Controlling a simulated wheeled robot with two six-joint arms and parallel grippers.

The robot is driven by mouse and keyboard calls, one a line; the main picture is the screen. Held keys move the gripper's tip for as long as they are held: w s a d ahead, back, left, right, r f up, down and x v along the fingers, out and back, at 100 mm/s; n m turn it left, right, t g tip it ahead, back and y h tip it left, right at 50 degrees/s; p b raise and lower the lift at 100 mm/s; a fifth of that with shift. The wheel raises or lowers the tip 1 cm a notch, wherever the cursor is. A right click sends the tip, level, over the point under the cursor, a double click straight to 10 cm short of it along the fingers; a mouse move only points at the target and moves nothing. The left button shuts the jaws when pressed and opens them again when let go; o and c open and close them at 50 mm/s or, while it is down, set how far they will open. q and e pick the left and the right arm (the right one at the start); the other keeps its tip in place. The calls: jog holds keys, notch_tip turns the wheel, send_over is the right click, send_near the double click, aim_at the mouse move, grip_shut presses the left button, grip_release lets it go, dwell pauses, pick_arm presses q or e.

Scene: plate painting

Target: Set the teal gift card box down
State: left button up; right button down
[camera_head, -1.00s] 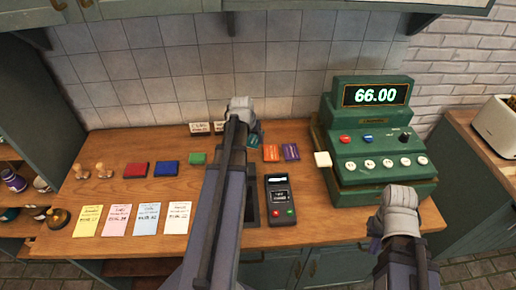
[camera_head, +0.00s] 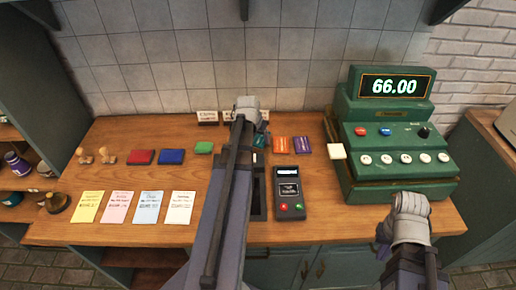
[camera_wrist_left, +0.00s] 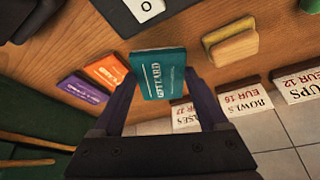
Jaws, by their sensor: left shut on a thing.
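The teal gift card box (camera_wrist_left: 158,73) is held between the two fingers of my left gripper (camera_wrist_left: 163,105) in the left wrist view. The gripper is shut on it, with its lettered face towards the camera. In the head view, part of the teal box (camera_head: 260,141) shows beside my left gripper (camera_head: 262,132), left of the orange card box (camera_head: 280,145). The wooden counter (camera_wrist_left: 200,75) lies behind the box; I cannot tell whether they touch. My right gripper (camera_head: 402,232) is in front of the green cash register; its fingers are hidden.
A purple card box (camera_head: 302,145) lies right of the orange one. The card reader (camera_head: 289,192) and the cash register (camera_head: 398,150) stand to the right. A green pad (camera_head: 204,147) lies to the left, and price signs (camera_head: 208,118) stand behind.

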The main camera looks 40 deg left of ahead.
aim_at(257, 142)
pick_arm(q)
jog(key=shift+f+b, duration=1.95)
jog(key=shift+b, duration=0.05)
jog(key=shift+r, duration=0.15)
jog(key=o, duration=0.9)
jog(key=shift+f, duration=0.2)
jog(key=o, duration=0.3)
jog(key=shift+o, duration=0.2)
jog(key=shift+r, duration=0.1)
